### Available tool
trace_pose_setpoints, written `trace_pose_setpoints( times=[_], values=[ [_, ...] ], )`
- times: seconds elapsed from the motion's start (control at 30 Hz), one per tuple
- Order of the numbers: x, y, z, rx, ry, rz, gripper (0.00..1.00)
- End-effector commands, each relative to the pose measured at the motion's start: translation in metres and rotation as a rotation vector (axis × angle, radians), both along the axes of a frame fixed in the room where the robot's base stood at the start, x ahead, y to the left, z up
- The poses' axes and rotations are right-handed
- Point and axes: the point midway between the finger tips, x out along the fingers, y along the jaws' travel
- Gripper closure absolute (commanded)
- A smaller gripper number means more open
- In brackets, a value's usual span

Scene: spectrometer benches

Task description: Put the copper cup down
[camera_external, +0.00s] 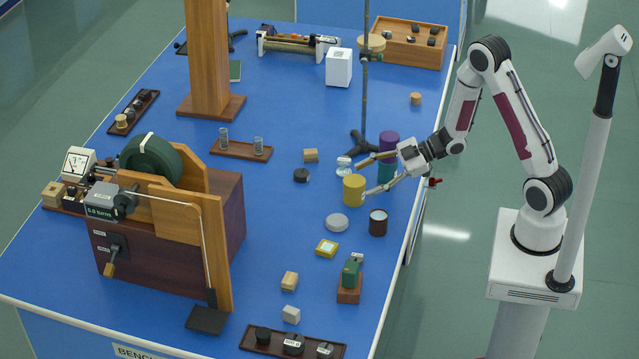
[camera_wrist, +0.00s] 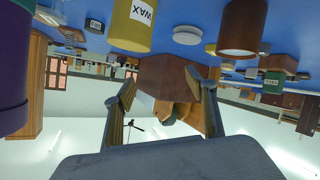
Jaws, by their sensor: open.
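The likely copper cup is a reddish-brown cylinder with a pale top (camera_external: 378,222), upright on the blue bench near its right edge. It also shows upside down at the top of the wrist view (camera_wrist: 242,30). My gripper (camera_external: 363,177) is open with nothing between its fingers. It is above and behind the cup in the outside view, apart from it. The open fingers also show in the wrist view (camera_wrist: 160,88), with the far wooden apparatus visible beyond them.
A yellow WAX can (camera_external: 354,190) stands beside the lower fingertip. Purple (camera_external: 389,143) and teal (camera_external: 387,172) cylinders stand close behind my gripper, near a stand's rod (camera_external: 366,90). A grey disc (camera_external: 337,222) lies left of the cup. Bare bench lies below the cup.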

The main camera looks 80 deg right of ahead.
Motion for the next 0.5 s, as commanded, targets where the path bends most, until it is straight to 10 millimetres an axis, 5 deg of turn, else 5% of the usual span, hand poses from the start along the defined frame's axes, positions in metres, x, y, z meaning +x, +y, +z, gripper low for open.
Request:
trace_pose_setpoints(
  times=[0.5],
  values=[
    [0.004,-0.028,0.059,-0.191,0.12,-0.22,0.44]
  ],
)
